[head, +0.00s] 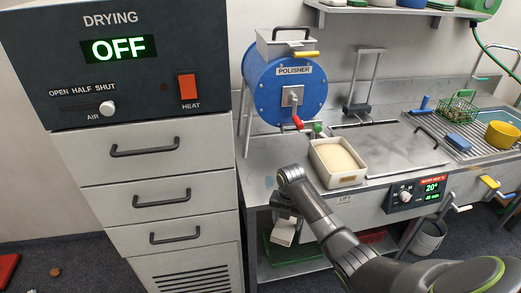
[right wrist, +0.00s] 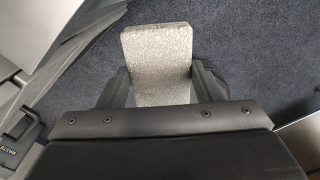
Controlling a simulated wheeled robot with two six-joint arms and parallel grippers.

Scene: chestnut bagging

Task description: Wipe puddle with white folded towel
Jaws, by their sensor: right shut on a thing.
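My right gripper (head: 286,213) hangs in front of the steel counter and points down. It is shut on the white folded towel (head: 283,233), which shows below it. In the right wrist view the towel (right wrist: 156,45) is a pale, textured block pinched between both dark fingers (right wrist: 160,72), with dark carpet beneath. A small bluish patch (head: 269,182) shows on the counter left of the cream-filled tray; I cannot tell whether it is the puddle. My left gripper is out of view.
The blue polisher (head: 285,88) stands at the back of the counter. A tray (head: 340,164) with cream contents sits before it. The drying cabinet (head: 160,165) is close on the left. A green tray (head: 285,252) lies on the lower shelf. A brown object (head: 56,272) lies on the floor.

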